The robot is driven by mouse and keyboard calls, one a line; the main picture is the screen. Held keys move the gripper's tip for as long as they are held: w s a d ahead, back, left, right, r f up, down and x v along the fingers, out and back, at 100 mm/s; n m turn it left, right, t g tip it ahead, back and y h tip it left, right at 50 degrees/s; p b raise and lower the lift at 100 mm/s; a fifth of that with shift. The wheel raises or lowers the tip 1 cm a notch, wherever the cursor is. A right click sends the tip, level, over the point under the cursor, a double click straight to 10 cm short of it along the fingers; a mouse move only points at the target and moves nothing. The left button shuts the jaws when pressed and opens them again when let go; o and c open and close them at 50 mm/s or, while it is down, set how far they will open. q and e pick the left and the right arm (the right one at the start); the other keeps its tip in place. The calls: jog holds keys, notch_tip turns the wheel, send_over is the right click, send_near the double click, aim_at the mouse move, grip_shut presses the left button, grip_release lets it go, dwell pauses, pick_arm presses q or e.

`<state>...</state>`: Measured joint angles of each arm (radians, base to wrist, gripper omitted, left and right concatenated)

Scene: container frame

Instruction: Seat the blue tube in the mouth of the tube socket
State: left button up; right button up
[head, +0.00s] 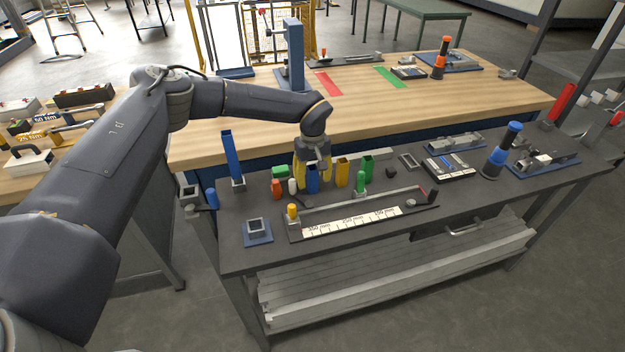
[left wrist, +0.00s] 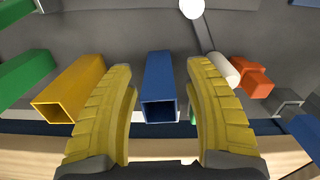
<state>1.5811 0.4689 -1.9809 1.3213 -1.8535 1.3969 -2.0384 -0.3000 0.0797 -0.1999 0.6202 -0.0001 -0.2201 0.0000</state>
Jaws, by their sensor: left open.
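The blue tube (head: 312,186) is a short, square, hollow tube standing among other coloured pieces on the dark bench. It also shows in the left wrist view (left wrist: 159,85), with its open end facing the camera. My left gripper (head: 313,176) points down, with one yellow finger on each side of the tube. It is open, and the left wrist view shows a small gap on both sides. The tube socket seems to be the grey square collar (head: 255,223) on a blue plate at the bench's front left; it looks empty. My right gripper is not in view.
A yellow tube (head: 342,172) and a green tube (head: 366,168) stand right of the blue tube. An orange piece (head: 277,188) and a white cylinder (head: 292,187) are on its left. A ruler fixture (head: 350,220) lies in front. A tall blue post (head: 231,155) stands behind the socket.

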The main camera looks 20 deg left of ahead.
pick_arm(q)
grip_shut()
dwell(0.3)
jog(key=shift+r, duration=0.1)
